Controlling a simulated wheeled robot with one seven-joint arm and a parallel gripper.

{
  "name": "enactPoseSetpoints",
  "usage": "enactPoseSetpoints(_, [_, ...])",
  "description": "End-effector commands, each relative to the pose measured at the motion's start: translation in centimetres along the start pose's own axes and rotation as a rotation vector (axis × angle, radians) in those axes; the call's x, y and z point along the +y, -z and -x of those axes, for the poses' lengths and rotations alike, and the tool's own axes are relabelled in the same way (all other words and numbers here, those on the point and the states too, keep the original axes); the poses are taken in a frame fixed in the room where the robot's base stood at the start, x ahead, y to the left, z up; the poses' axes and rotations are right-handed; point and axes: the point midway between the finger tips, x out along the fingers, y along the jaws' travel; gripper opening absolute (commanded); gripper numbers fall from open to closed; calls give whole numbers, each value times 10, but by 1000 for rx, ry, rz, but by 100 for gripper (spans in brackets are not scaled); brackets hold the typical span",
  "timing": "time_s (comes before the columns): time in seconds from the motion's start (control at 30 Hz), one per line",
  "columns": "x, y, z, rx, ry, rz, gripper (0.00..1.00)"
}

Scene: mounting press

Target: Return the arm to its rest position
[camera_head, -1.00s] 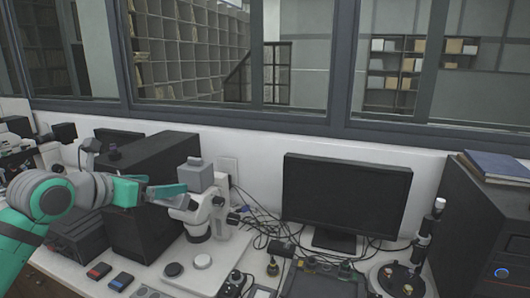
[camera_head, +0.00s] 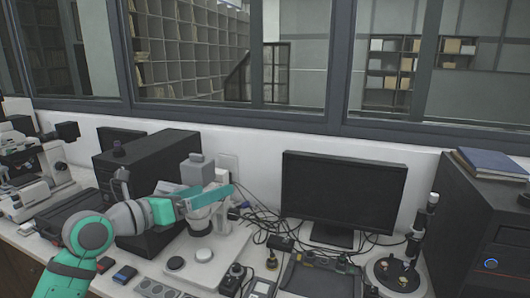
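My arm, teal and grey, comes in from the lower left of the head view. My gripper (camera_head: 207,194) is in front of the black box and overlaps the white microscope in the picture. Its two teal fingers look spread apart, with nothing visible between them. The white microscope (camera_head: 222,213) with a grey block on top (camera_head: 197,169) stands behind the gripper. I cannot tell whether they touch.
A black box (camera_head: 150,160) stands behind my arm. A monitor (camera_head: 342,192) and loose cables stand right of the microscope. A round dish (camera_head: 395,277) and a dark tower (camera_head: 478,225) are at the right. Another microscope (camera_head: 30,170) is far left. The bench is crowded.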

Motion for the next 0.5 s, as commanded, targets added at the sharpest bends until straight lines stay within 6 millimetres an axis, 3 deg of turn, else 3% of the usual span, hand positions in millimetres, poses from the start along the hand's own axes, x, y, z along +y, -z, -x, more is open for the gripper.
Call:
enactPoseSetpoints(0.2, [-56, 24, -28, -143, 242, 202, 90])
enactPoseSetpoints(0.5, [-110, 54, -36, -328, 515, 503, 90])
